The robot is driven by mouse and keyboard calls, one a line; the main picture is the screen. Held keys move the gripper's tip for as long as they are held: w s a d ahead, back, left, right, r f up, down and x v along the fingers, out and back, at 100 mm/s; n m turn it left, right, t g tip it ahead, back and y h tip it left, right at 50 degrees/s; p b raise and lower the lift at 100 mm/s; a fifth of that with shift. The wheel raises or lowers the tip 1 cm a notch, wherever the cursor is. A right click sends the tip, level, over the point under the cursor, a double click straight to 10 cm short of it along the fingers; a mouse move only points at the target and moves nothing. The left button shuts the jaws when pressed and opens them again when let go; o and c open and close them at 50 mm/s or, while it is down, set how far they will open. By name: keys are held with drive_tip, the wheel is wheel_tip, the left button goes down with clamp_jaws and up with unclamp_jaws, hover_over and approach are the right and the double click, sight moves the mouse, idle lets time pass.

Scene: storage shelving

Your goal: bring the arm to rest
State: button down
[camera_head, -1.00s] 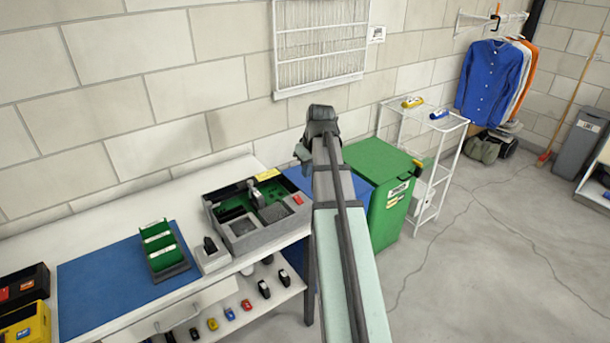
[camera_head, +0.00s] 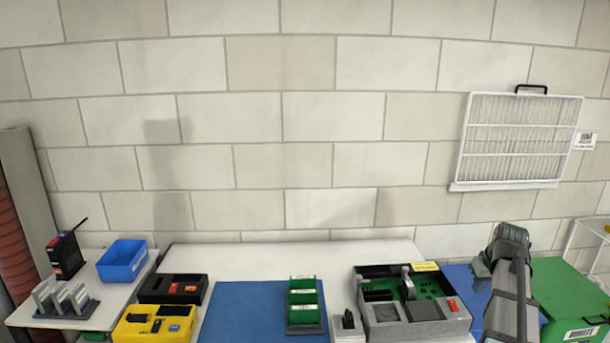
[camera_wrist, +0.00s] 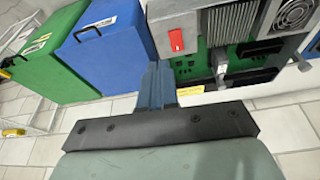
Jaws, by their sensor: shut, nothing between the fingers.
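My arm (camera_head: 512,285) stands at the lower right of the head view, between the open grey device and the green cabinet. I cannot make out the fingers clearly there. In the wrist view my gripper (camera_wrist: 157,72) shows as two blue-grey fingers side by side, shut with nothing between them. They point toward the gap between a blue box (camera_wrist: 103,45) and the open grey device (camera_wrist: 212,12), and hold no object. I cannot tell how far the fingertips are from these.
The open device (camera_head: 412,325) with a green board stands at the white table's right end. Left of it are a green rack (camera_head: 303,300), a yellow case (camera_head: 150,328) and a blue bin (camera_head: 122,262). A green cabinet (camera_head: 572,295) stands right of my arm. A white grille (camera_head: 517,140) hangs above.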

drive_tip(key=s+d+f+m+h, duration=0.15)
drive_tip(key=d+f, duration=0.35)
drive_tip(key=f, duration=0.6)
drive_tip(key=s+d+f+m+h, duration=0.1)
drive_tip(key=s+d+f+m, duration=0.2)
drive_tip(key=d+f, duration=0.5)
drive_tip(key=s+a+f+m, duration=0.1)
drive_tip(key=s+a+f, duration=0.1)
drive_tip(key=f, duration=0.5)
drive_tip(key=s+a+f, duration=0.2)
drive_tip(key=f, duration=0.6)
drive_tip(key=s+a+f+n+g+y, duration=0.1)
drive_tip(key=s+a+f, duration=0.3)
drive_tip(key=a, duration=0.5)
drive_tip(key=s+a+f+n+g+y, duration=0.1)
drive_tip(key=s+a+f+g, duration=0.1)
drive_tip(key=a+f, duration=0.5)
drive_tip(key=s+a+f+n+g+y, duration=0.1)
drive_tip(key=s+a+f, duration=0.2)
drive_tip(key=a, duration=0.8)
drive_tip(key=s+a+f+n+g, duration=0.1)
drive_tip(key=s+a+g, duration=0.2)
drive_tip(key=s+a, duration=0.5)
drive_tip(key=s+a+f+n+g, duration=0.2)
drive_tip(key=s+a, duration=0.6)
drive_tip(key=s, duration=0.6)
drive_tip(key=shift+a+f+g, duration=0.15)
drive_tip(key=shift+a+g, duration=0.2)
drive_tip(key=shift+g, duration=0.35)
